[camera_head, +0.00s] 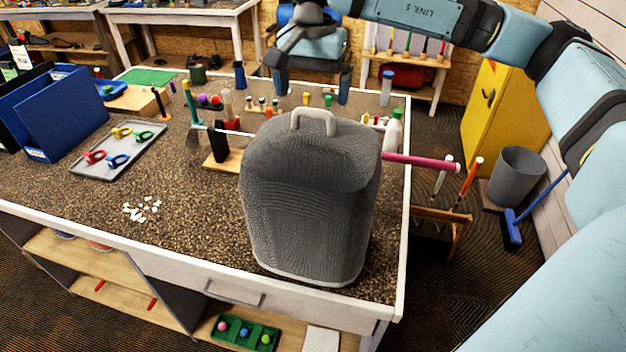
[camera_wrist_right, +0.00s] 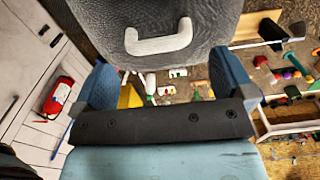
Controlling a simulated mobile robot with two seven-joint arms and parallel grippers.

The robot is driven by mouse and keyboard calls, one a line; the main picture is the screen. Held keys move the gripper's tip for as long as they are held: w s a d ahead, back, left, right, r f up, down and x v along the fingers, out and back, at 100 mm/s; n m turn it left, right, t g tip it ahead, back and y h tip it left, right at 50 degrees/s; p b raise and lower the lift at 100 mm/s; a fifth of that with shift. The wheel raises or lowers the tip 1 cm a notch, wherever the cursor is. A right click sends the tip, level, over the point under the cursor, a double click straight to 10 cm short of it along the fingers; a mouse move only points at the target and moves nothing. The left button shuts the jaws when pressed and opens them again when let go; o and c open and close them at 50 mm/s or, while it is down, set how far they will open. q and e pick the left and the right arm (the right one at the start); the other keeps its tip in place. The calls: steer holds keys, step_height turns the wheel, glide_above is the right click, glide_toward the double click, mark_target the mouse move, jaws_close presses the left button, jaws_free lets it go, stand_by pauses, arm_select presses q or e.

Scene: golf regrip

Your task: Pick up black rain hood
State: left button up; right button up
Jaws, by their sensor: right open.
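The black rain hood (camera_head: 310,200) stands upright near the right end of the brown speckled worktable (camera_head: 190,212). It is dark grey and ribbed, with a pale loop handle (camera_head: 314,119) on top. My right gripper (camera_head: 314,88) is open and empty, with its fingers pointing down, behind and above the hood in the head view. In the right wrist view the hood (camera_wrist_right: 160,18) fills the top, and its handle (camera_wrist_right: 158,42) shows just beyond the gap between the open fingers (camera_wrist_right: 162,85). I cannot see contact. My left gripper is not in view.
A pink-gripped club (camera_head: 420,162) sticks out past the table's right edge beside the hood. A wooden block (camera_head: 225,158) and small coloured items stand behind and left of it. A grey tray (camera_head: 120,150) with coloured clamps lies further left. The table's front middle is mostly clear.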

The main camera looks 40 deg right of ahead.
mark_target(313, 109)
steer(key=shift+f, duration=0.6)
steer(key=f, duration=0.1)
steer(key=f+p, duration=0.1)
steer(key=f, duration=0.1)
steer(key=f+p, duration=0.1)
steer(key=shift+s+f, duration=0.15)
steer(key=shift+s, duration=0.15)
steer(key=shift+w+f, duration=0.1)
steer(key=shift+f, duration=0.25)
steer(key=shift+a, duration=0.1)
steer(key=shift+c, duration=0.7)
steer(key=c, duration=1.1)
